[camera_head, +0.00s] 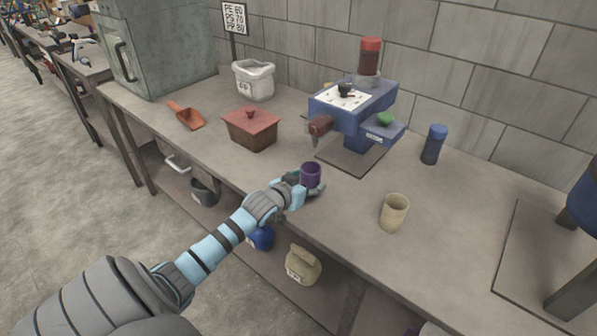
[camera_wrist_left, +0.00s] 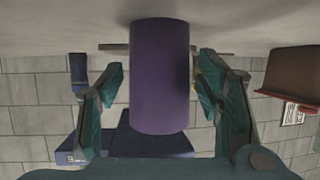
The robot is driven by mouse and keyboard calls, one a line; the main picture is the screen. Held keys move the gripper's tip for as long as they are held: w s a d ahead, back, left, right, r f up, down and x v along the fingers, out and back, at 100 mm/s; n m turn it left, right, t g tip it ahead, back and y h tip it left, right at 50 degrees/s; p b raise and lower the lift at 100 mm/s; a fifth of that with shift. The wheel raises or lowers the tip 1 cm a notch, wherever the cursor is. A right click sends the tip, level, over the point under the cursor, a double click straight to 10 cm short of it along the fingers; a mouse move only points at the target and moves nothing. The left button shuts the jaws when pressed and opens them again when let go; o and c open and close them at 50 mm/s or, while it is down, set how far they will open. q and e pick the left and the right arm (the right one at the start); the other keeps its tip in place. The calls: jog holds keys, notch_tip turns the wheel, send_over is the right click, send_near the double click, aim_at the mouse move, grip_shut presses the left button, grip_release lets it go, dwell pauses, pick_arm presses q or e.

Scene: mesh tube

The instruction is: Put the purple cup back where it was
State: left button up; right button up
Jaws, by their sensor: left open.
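The purple cup (camera_head: 311,176) stands on the workbench in front of the blue machine, near the bench's front edge. My left gripper (camera_head: 306,188) reaches in from the front left, low over the bench, with its fingers at the cup. In the left wrist view, which is upside down, the purple cup (camera_wrist_left: 160,80) fills the space between the two teal fingers of my left gripper (camera_wrist_left: 160,92). The fingers are open, one on each side of the cup, and a gap shows on both sides. My right gripper is not in view.
A beige cup (camera_head: 394,212) stands to the right, and a dark blue bottle (camera_head: 433,145) behind it. The blue machine (camera_head: 350,108) stands on a dark mat. A reddish lidded box (camera_head: 251,130), an orange scoop (camera_head: 186,115) and a white bin (camera_head: 254,82) are on the left.

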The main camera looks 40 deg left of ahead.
pick_arm(q)
jog(key=p+v, duration=0.3)
jog(key=v, duration=0.7)
jog(key=shift+r+p, duration=0.15)
jog(key=shift+p, duration=0.15)
jog(key=shift+s+d+r, duration=0.1)
jog(key=shift+s, duration=0.1)
